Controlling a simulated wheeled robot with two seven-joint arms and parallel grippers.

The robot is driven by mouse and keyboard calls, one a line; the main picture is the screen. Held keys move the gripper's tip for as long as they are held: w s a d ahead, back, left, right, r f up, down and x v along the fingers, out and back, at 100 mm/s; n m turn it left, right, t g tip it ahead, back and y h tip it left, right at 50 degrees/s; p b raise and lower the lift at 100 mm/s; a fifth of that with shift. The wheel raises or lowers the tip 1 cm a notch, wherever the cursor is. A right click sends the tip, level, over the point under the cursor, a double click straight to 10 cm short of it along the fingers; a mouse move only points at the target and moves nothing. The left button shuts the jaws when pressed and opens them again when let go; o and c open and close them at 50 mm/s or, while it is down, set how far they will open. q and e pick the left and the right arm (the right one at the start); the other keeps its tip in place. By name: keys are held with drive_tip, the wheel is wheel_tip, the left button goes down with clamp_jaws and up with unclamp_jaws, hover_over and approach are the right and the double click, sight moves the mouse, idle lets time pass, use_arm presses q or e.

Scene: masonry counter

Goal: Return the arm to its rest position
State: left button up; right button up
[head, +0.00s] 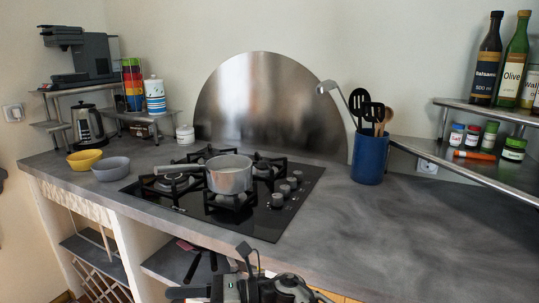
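Dark parts of my own arms and grippers (245,285) show at the bottom centre, in front of the counter's front edge. They are low, bunched together and cut off by the picture's edge. I cannot tell clearly which parts belong to the left and which to the right, nor whether fingers are open or shut. No object is visibly held.
The grey counter (430,235) is clear at the right. A pot (229,176) stands on the black gas hob (268,222). Bowls (111,170), a kettle (88,126), a blue utensil holder (369,160) and a bottle shelf (490,172) stand around. Open shelves (165,268) lie below.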

drive_tip(key=d+f+m+t+h, duration=0.45)
drive_tip(key=d+m+t, duration=0.45)
drive_tip(key=m, duration=0.8)
drive_tip(key=d+f+m+t+h, duration=0.45)
drive_tip(key=d+m+t, duration=0.4)
drive_tip(key=m, duration=0.95)
drive_tip(key=s+d+f+m+g+h, duration=0.4)
drive_tip(key=s+d+f+m+h, duration=0.2)
drive_tip(key=s+d+f+m, duration=0.5)
drive_tip(key=s+d+m, duration=0.1)
drive_tip(key=s+m, duration=0.1)
drive_tip(key=s, duration=0.1)
drive_tip(key=shift+s+d+m+h, duration=0.25)
drive_tip(key=shift+s+m+h, duration=0.05)
drive_tip(key=shift+s, duration=0.1)
clamp_jaws()
drive_tip(key=shift+w, duration=0.1)
